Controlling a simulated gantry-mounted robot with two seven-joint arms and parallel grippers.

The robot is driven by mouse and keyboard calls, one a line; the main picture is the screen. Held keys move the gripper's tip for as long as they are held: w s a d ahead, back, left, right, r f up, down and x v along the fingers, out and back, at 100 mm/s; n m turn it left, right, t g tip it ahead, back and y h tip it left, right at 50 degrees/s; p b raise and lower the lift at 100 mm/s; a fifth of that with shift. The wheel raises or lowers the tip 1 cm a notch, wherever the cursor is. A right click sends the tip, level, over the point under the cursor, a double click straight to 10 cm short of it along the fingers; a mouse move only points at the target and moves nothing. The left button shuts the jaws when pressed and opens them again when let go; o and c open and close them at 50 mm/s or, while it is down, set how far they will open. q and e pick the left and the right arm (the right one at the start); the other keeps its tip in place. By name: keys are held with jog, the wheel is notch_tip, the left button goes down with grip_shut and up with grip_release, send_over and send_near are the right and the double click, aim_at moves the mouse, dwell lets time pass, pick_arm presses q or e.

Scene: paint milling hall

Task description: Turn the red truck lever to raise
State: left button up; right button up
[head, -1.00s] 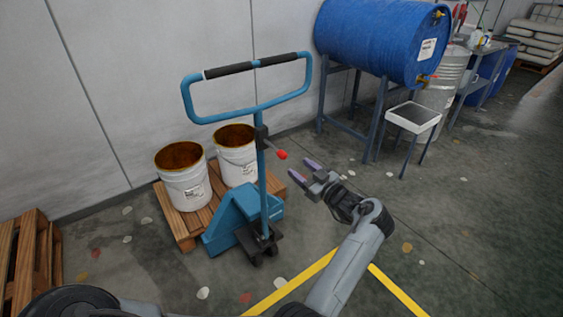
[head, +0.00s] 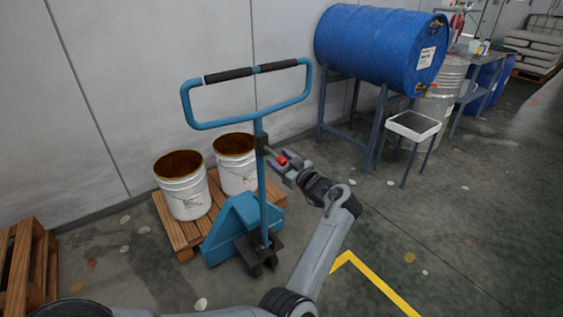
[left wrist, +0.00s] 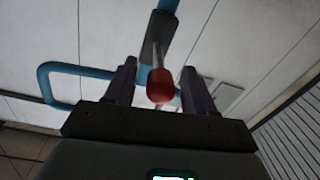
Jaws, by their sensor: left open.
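The blue pallet truck (head: 231,226) stands with its fork under a wooden pallet, its handle (head: 190,103) upright. The red knob of its lever (head: 282,160) sticks out to the right from a dark bracket on the handle post. My left gripper (head: 279,164) is at the knob, with its two fingers open around it. In the left wrist view the red knob (left wrist: 160,86) lies between the two open fingers (left wrist: 158,85), with a gap visible on each side. My right gripper does not show in either view.
Two white buckets (head: 186,194) stand on the pallet (head: 176,233) behind the truck. A blue drum (head: 375,47) lies on a stand at the back, with a tray (head: 413,125) on legs before it. Wooden pallets (head: 27,258) are at the left. The floor at the right is clear.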

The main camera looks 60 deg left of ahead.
pick_arm(q)
jog(key=shift+c, duration=0.3)
grip_shut()
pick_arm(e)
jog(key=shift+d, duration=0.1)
pick_arm(q)
jog(key=shift+f, duration=0.1)
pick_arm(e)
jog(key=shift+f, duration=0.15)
